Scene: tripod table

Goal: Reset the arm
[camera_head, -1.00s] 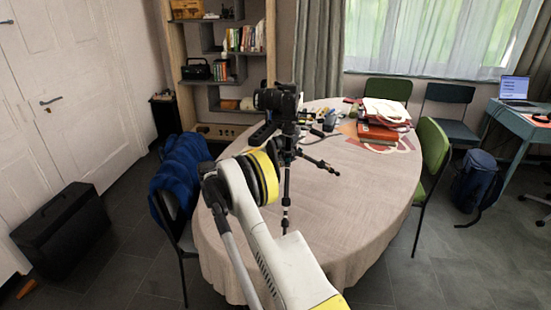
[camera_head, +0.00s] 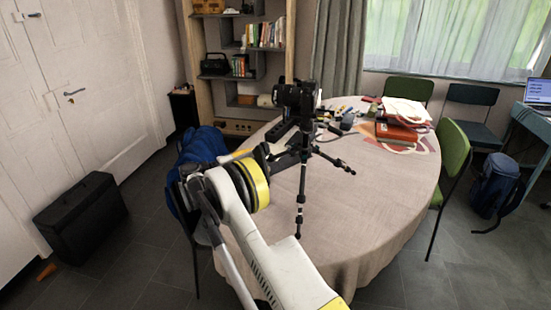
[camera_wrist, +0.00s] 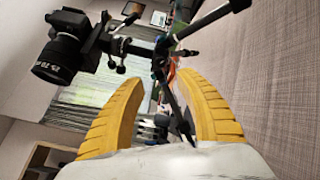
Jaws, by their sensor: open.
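A black camera on a tripod (camera_head: 302,165) stands upright on the round, cloth-covered table (camera_head: 340,210). The camera body (camera_head: 297,98) is at the top, and spread legs reach the cloth. In the wrist view the camera (camera_wrist: 65,48) is at upper left and the tripod (camera_wrist: 205,22) crosses the top. My gripper (camera_wrist: 165,80) shows two yellow fingers, open and apart. A dark leg passes through the gap between them in the picture; I cannot tell whether it is between the fingers or beyond them. In the head view my arm largely hides the gripper, left of the tripod.
Red books and a white bag (camera_head: 402,122) lie at the table's back right, with small items beside them. A chair with a blue jacket (camera_head: 200,150) stands at left, a green chair (camera_head: 452,160) at right. A black case (camera_head: 82,215) stands on the floor.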

